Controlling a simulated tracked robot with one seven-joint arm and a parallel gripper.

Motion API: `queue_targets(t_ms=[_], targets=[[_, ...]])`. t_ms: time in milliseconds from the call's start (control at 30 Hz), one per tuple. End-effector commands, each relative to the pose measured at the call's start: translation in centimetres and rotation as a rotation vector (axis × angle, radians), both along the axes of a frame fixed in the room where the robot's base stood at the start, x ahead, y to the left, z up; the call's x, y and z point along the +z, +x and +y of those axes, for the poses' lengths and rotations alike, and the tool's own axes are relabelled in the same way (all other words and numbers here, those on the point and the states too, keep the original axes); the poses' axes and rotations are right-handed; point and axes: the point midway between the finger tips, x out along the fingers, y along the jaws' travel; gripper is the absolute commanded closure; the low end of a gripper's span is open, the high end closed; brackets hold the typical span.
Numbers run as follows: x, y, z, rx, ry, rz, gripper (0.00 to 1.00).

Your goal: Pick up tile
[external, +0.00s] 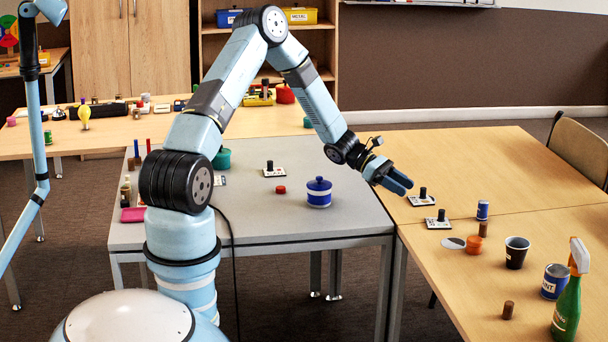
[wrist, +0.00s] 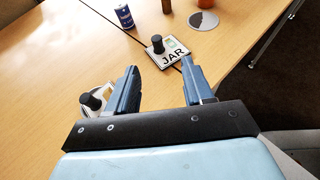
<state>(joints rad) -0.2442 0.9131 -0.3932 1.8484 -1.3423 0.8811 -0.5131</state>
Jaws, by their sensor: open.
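My gripper (external: 400,184) is open and empty, held above the near-left part of the wooden table; in the wrist view its two fingers (wrist: 158,72) stand apart. A white tile with a black knob, marked JAR (wrist: 173,57), lies just beyond the fingertips in that view; it appears to be the nearer tile (external: 438,224) in the external view. A second knobbed white tile (external: 421,201) lies close below my gripper; in the wrist view this tile (wrist: 84,101) is partly hidden by the left finger. A third such tile (external: 274,173) lies on the grey table.
A blue can (external: 482,210), a grey disc (external: 452,243), an orange-red lidded piece (external: 474,246), a black cup (external: 516,252), a paint can (external: 555,281) and a green spray bottle (external: 567,305) stand farther along the wooden table. A blue jar (external: 319,193) stands on the grey table.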

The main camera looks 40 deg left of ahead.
Motion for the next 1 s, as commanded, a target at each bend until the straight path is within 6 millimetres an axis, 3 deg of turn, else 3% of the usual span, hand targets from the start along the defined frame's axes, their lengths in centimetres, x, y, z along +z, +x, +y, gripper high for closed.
queue_targets(t_ms=[233,600,1000], targets=[[-1.3,0.5,-1.4,0.018,-0.016,0.022,0.49],[-3.6,1.1,-6.9,0.017,-0.015,0.021,0.49],[-4.5,1.4,-9.2,0.015,-0.015,0.019,0.49]])
